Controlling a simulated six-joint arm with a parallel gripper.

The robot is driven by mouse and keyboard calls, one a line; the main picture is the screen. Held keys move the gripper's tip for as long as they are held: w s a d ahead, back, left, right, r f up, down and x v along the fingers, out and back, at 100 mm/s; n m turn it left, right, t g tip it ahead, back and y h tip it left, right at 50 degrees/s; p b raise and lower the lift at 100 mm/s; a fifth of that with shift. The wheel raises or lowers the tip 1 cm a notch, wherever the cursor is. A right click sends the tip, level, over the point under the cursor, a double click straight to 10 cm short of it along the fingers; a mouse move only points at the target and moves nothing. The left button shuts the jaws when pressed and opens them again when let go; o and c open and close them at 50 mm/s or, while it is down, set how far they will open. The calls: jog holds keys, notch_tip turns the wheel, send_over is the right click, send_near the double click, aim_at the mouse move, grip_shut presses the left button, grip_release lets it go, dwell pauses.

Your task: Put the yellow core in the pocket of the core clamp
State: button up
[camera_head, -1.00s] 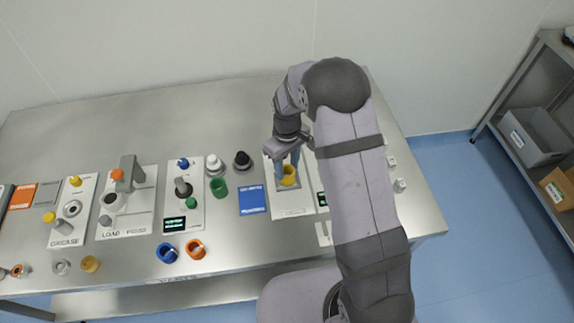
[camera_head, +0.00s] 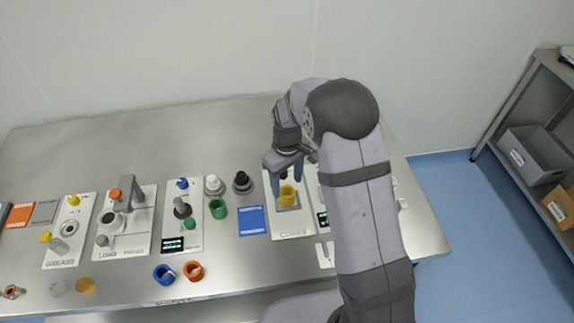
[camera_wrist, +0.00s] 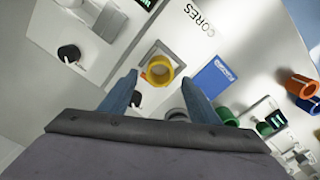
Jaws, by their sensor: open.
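The yellow core (camera_head: 287,197) stands upright on a grey block of the white panel marked CORES (camera_head: 292,226), which I take for the core clamp. It also shows in the wrist view as a yellow ring (camera_wrist: 160,69), with its hole facing the camera. I cannot tell how deep it sits in the pocket. My gripper (camera_head: 287,177) is open just above the core, with one blue finger to each side. In the wrist view my gripper (camera_wrist: 158,80) has nothing between its fingers, and the core lies beyond the tips.
A blue card (camera_head: 251,221) lies left of the panel. A green ring (camera_head: 218,210), a blue ring (camera_head: 164,274) and an orange ring (camera_head: 193,271) stand further left. Black and white knobbed parts stand behind. My arm hides the table at right.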

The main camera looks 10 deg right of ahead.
notch_tip(320, 180, up, 9)
jog(key=b, duration=0.2)
jog(key=s+d+f+m, duration=0.1)
jog(key=s+d+m, duration=0.1)
jog(key=s, duration=0.9)
jog(key=s+d+f+m, duration=0.2)
jog(key=s+d+m, duration=0.1)
jog(key=s, duration=0.8)
jog(key=shift+s+d+f+m, duration=0.15)
jog(key=shift+s+d+m, duration=0.1)
jog(key=shift+m, duration=0.45)
dwell(0.7)
